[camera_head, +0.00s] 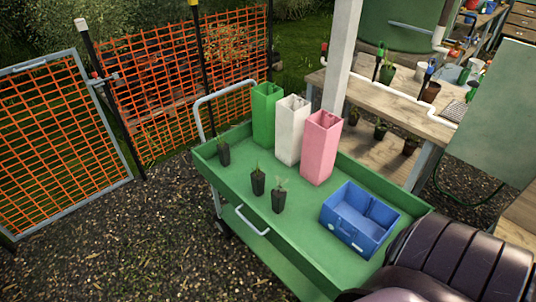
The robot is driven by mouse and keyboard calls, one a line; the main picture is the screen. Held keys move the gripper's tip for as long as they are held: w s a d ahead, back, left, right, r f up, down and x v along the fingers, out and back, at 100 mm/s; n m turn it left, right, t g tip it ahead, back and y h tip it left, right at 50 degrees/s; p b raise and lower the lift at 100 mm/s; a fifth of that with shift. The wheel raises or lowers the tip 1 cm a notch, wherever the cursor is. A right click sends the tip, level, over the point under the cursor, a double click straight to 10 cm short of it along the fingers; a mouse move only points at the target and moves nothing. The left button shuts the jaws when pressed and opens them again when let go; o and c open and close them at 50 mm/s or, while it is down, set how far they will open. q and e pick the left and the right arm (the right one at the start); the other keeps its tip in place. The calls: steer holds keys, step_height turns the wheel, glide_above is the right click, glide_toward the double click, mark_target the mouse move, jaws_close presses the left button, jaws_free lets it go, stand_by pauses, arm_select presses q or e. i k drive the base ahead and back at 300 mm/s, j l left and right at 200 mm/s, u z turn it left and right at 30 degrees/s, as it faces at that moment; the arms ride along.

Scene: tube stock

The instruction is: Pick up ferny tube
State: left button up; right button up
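Three small black tubes with seedlings stand upright on the green cart (290,245). The front tube (278,201) has thin, spreading leaves that look the most ferny, but the foliage is too small to be sure. The middle tube (258,183) stands just behind and left of it, with a small sprig. The third tube (223,154) stands apart at the cart's far left corner, with a narrow tuft. Neither of my grippers is in view. A dark ribbed part, which looks like my own arm, covers the lower right corner.
Tall green (264,115), white (291,130) and pink (320,148) square containers stand along the cart's back. An open blue crate (342,231) sits at its right. A wooden bench (395,100) with pots is behind. Orange mesh fencing (165,85) is at left.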

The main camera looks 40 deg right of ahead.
mark_target(278, 193)
steer(key=i+z, duration=0.4)
steer(key=i+j+z, duration=0.2)
steer(key=z, duration=0.2)
steer(key=i+j+z, duration=0.2)
steer(key=z, duration=0.2)
steer(key=i+j+z, duration=0.25)
steer(key=z, duration=0.15)
steer(key=j, duration=0.1)
